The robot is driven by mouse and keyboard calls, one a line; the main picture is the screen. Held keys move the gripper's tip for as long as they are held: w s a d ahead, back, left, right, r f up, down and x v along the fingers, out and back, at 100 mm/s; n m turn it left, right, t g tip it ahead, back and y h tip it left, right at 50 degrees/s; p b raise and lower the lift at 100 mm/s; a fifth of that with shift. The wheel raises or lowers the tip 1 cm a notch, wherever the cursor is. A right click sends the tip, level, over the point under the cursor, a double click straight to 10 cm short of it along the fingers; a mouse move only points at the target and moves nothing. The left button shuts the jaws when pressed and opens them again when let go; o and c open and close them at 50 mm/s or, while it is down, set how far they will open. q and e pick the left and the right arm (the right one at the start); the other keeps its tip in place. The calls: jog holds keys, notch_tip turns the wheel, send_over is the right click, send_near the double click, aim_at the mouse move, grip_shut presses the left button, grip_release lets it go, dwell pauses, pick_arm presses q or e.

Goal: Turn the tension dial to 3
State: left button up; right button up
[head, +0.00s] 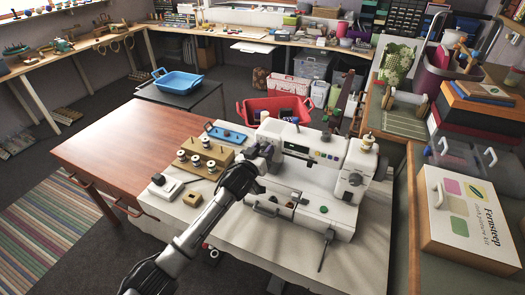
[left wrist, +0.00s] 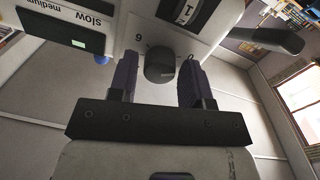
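The white sewing machine (head: 345,182) stands on a cloth-covered table in the head view. In the left wrist view, the dark round tension dial (left wrist: 159,66) sits on its white housing, with a printed figure that reads 6 beside it. The dial's pointer and its other figures cannot be made out. My left gripper (head: 264,152) is at the left end of the machine, and its dark fingers stand on either side of the dial. Gaps show between fingers and dial, so it is open. In the head view the gripper hides the dial. My right gripper is not in view.
A wooden spool stand (head: 203,158) with several spools is left of the machine. A blue tray (head: 226,135) lies behind it, and a red basket (head: 253,103) stands beyond. A lidded box (head: 440,220) is at the right. The red-brown tabletop (head: 125,140) at left is clear.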

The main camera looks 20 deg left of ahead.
pick_arm(q)
jog(key=c, duration=0.6)
jog(key=shift+c, duration=0.2)
